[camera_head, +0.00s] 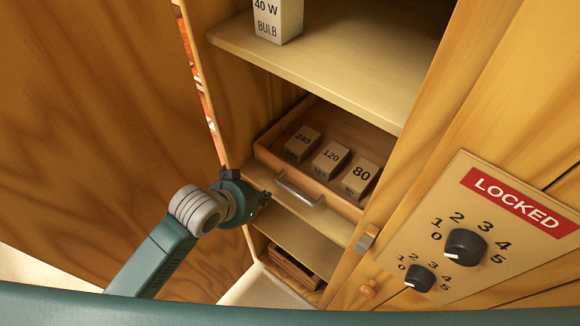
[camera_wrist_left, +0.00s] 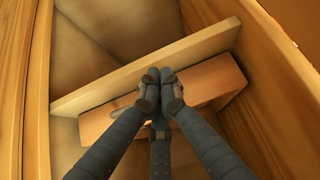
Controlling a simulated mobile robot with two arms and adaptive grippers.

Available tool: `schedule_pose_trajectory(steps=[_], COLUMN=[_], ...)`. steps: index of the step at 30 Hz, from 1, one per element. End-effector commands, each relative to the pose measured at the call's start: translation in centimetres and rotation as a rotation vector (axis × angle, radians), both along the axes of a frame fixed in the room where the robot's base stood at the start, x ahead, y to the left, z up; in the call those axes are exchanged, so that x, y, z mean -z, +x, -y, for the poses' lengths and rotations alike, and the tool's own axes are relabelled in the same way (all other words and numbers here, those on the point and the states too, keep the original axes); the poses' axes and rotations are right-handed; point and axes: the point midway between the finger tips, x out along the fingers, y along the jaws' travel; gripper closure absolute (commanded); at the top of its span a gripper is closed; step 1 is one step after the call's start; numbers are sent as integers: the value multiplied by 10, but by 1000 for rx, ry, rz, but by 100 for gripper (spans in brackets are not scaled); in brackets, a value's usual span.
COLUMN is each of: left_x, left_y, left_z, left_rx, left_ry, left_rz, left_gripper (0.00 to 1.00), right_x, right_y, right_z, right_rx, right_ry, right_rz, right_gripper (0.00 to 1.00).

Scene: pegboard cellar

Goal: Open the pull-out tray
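The pull-out tray (camera_head: 268,152) is a brown wooden tray inside the open cabinet, below the upper shelf, in the head view. It has a grey metal bar handle (camera_head: 300,192) on its front. Blocks marked 240, 120 and 80 lie in it. My left gripper (camera_head: 264,199) is just left of the handle, apparently apart from it. In the left wrist view its fingertips (camera_wrist_left: 160,76) are together in front of wooden parts, with no handle clearly between them. My right gripper is not in view.
A 40 W bulb box (camera_head: 278,20) stands on the upper shelf (camera_head: 330,62). Right of the opening are a latch (camera_head: 366,239) and a panel (camera_head: 425,232) with a LOCKED sign and two dials (camera_head: 465,246). A large wooden panel (camera_head: 90,120) fills the left side.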

Motion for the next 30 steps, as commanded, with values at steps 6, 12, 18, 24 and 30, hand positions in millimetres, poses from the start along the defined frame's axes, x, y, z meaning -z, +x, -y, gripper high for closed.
schedule_pose_trajectory(steps=[6,12,18,24,30], left_x=[-86,-76,-49,-28,-18], left_y=[-12,-3,18,34,41], left_z=[27,38,53,64,68], left_rx=[116,124,123,123,123], left_ry=[-11,-14,-14,-13,-14], left_rz=[64,64,65,68,69], left_gripper=[100,100,100,100,100], right_x=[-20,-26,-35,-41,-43], right_y=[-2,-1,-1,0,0], right_z=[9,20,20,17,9], right_rx=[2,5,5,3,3], right_ry=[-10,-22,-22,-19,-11], right_rz=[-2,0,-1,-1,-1], right_gripper=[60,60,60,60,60])
